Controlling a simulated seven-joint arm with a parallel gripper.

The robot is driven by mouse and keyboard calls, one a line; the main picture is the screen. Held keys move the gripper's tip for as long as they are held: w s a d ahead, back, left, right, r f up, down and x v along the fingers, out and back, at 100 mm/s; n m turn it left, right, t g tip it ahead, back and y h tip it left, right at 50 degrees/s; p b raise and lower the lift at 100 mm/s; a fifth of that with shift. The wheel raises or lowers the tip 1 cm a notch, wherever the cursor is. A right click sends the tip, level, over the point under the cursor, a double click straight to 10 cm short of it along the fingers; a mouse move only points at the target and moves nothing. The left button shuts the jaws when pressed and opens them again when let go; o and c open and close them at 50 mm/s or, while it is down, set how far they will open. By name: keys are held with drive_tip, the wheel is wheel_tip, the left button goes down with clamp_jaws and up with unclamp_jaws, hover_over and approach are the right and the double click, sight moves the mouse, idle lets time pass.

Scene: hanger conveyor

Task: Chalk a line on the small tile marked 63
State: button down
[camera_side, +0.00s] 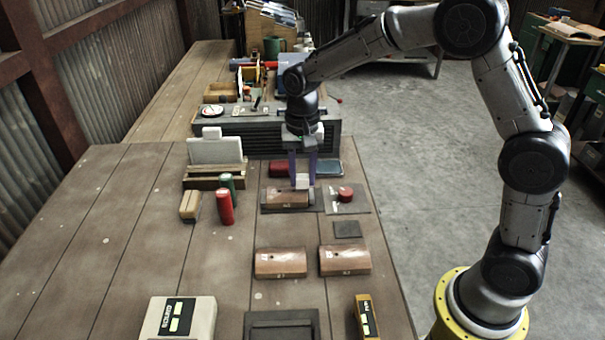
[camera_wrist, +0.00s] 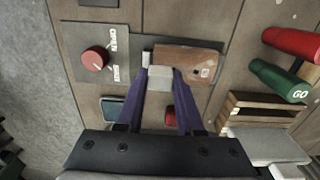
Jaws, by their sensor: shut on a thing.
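My gripper (camera_side: 302,178) points down over the bench, its purple fingers shut on a small white chalk block (camera_wrist: 160,78). The block sits right at a brown curved-top tile (camera_side: 287,197) on a dark holder (camera_side: 268,209); I cannot tell whether it touches the tile. In the wrist view this tile (camera_wrist: 190,58) has a small white label that I cannot read for sure, and the block and fingers hide its near left part. Two similar brown tiles, one left (camera_side: 280,263) and one right (camera_side: 345,260), lie nearer the front with labels too small to read.
A red knob (camera_side: 346,194) on a grey plate stands right of the holder. Red (camera_side: 225,208) and green (camera_side: 227,182) cylinders, a tan block (camera_side: 189,205) and a racked white slab (camera_side: 215,150) stand left. A dark pad (camera_side: 347,230) lies in front.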

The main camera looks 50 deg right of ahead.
drive_tip(key=shift+f, duration=0.65)
idle(0.8)
drive_tip(key=shift+w+a, duration=0.15)
drive_tip(key=shift+w+a, duration=0.4)
drive_tip(key=shift+a, duration=0.05)
drive_tip(key=shift+d, duration=0.1)
idle(0.4)
drive_tip(key=shift+s+d, duration=0.5)
drive_tip(key=shift+s, duration=0.1)
drive_tip(key=shift+f, duration=0.1)
drive_tip(key=shift+w+a, duration=0.1)
drive_tip(key=shift+w+a, duration=0.5)
drive_tip(key=shift+a, duration=0.05)
